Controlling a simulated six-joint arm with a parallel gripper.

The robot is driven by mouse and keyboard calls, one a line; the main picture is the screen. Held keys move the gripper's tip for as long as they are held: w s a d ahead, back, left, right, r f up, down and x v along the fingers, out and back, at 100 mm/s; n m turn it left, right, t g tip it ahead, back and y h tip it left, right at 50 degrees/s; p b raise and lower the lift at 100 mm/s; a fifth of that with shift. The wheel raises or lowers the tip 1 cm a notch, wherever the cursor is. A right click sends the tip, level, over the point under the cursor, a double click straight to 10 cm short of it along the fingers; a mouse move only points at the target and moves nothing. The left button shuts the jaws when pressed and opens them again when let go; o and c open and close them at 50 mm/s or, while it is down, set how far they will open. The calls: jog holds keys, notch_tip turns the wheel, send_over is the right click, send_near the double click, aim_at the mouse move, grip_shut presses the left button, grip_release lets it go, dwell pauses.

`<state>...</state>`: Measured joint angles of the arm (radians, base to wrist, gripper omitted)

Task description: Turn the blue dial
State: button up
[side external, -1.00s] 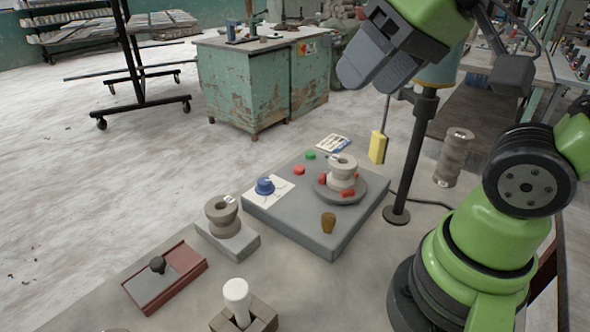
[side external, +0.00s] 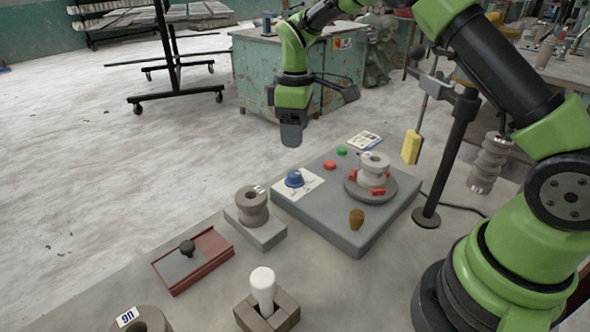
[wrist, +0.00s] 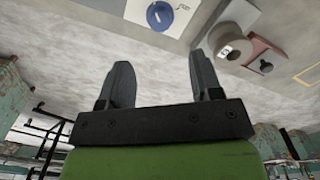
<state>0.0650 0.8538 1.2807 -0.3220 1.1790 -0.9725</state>
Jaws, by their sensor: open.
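The blue dial (side external: 294,179) sits on a white marked card at the left corner of the grey machine slab (side external: 340,230). It also shows in the wrist view (wrist: 159,15) near the top, beyond my fingertips. My gripper (side external: 291,140) hangs pointing down above and behind the dial in the side view, apart from it. In the wrist view my gripper (wrist: 157,75) has its two fingers spread with nothing between them.
Red (side external: 330,165) and green (side external: 342,151) buttons, a brown knob (side external: 357,219) and a turntable with a clay piece (side external: 374,171) share the slab. A clay spool (side external: 252,206), sliding tray (side external: 193,262), white-topped tool (side external: 263,288), black post (side external: 452,150) and yellow sponge (side external: 412,147) stand around.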

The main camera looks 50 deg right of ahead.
aim_at(295, 173)
notch_tip(295, 173, down, 10)
jog(key=shift+f, duration=0.1)
dwell(0.4)
jog(key=c, duration=0.9)
